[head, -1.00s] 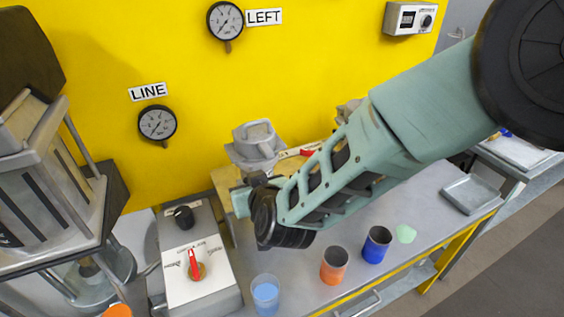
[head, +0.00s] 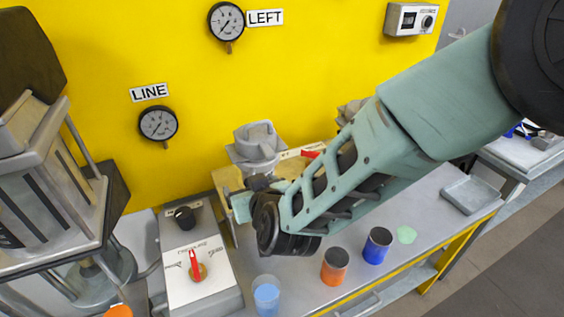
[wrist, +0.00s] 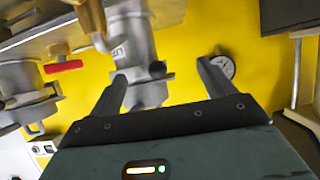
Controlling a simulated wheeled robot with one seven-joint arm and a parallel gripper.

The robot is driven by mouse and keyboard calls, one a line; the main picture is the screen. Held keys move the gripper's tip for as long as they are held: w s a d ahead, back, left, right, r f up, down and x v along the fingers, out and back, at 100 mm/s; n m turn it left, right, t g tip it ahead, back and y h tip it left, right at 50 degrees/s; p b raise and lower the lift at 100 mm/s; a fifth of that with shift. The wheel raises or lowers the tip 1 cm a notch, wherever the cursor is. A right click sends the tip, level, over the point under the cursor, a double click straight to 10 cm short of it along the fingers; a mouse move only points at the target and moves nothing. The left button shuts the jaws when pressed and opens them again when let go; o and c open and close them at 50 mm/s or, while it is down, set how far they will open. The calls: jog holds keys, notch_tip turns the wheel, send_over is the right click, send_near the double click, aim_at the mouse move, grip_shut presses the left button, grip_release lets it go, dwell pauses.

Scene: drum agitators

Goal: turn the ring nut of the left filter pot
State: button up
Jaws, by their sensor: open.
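The left filter pot (head: 250,165) is grey metal and stands upright against the yellow wall in the head view. Its ring nut (head: 257,137) is the lobed grey piece at the top. In the wrist view the grey pot body (wrist: 133,45) is tilted and runs down between my fingers, nearer the left finger. My gripper (wrist: 163,85) is open, with a finger on each side of the pot's end and nothing clamped. In the head view my gripper (head: 243,200) is low in front of the pot, its fingers partly hidden. I cannot tell whether a finger touches.
A second grey fitting (head: 350,108) is mostly hidden behind my arm. A red handle (head: 311,154) lies near the pots. A blue cup (head: 266,294), an orange cup (head: 334,267) and a dark blue cup (head: 377,246) stand in front. A control box (head: 203,275) is at left.

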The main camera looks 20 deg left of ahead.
jog(key=v, duration=0.5)
jog(key=shift+p, duration=0.3)
jog(key=shift+d, duration=0.1)
dwell(0.4)
jog(key=s+d+r+g+h, duration=0.2)
jog(key=s+d+g+h, duration=0.1)
jog(key=d, duration=0.9)
jog(key=s+d+r+m+g+h+b, duration=0.1)
jog(key=s+d, duration=0.4)
jog(key=d, duration=0.7)
jog(key=s+d+r+g+h, duration=0.3)
jog(key=s+d+g+h, duration=0.1)
jog(key=d, duration=0.8)
jog(key=shift+s+d+r+m+g+h, duration=0.3)
jog(key=shift+s+d+m+g+h, duration=0.1)
jog(key=shift+s+h, duration=0.25)
